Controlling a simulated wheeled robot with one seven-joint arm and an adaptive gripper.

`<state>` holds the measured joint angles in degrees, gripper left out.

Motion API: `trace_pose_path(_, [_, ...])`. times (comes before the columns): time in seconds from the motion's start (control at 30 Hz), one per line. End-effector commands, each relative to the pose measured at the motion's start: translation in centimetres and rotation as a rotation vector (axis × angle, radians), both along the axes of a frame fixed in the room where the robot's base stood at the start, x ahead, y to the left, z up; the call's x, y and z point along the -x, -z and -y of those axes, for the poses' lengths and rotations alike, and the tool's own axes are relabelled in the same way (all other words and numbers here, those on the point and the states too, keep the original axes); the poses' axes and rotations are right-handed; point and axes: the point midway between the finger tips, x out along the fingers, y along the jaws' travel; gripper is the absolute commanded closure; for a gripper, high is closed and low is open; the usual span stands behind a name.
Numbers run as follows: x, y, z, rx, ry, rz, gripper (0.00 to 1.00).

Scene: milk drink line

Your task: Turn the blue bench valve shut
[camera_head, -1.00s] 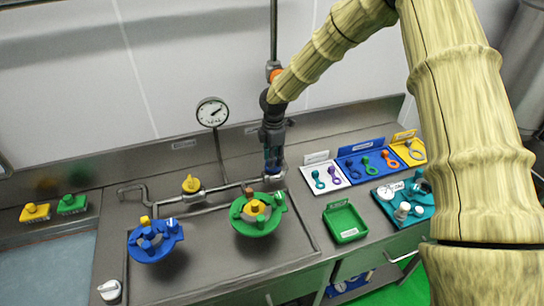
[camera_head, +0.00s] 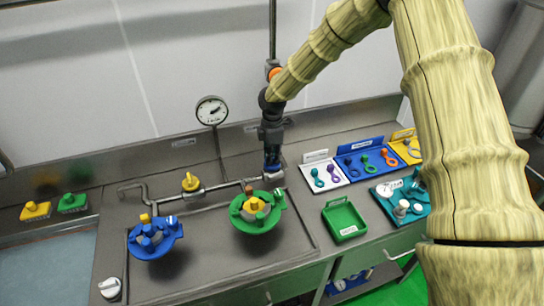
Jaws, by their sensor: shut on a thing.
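The blue bench valve (camera_head: 272,167) is at the right end of the grey pipe on the steel bench, near the back wall. Only a small blue part of it shows below my gripper. My gripper (camera_head: 272,157) points down from above and is shut on this blue handle. The fingers hide most of the handle, so its exact angle cannot be told.
A yellow valve (camera_head: 190,182) sits on the pipe to the left, below a round gauge (camera_head: 212,111). A green fitting (camera_head: 257,228) and a blue fitting (camera_head: 152,250) stand in front. A green tray (camera_head: 345,236) and tool boards (camera_head: 368,164) are at the right.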

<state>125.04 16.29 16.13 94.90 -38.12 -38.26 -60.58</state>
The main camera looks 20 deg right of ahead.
Motion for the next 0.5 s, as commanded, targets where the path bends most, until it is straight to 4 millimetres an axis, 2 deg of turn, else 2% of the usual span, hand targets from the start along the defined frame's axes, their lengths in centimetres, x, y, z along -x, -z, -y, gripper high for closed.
trace_pose_path(0.5, [-0.46, -0.39, -0.09, 0.0, 0.416, 0.011, 1.0])
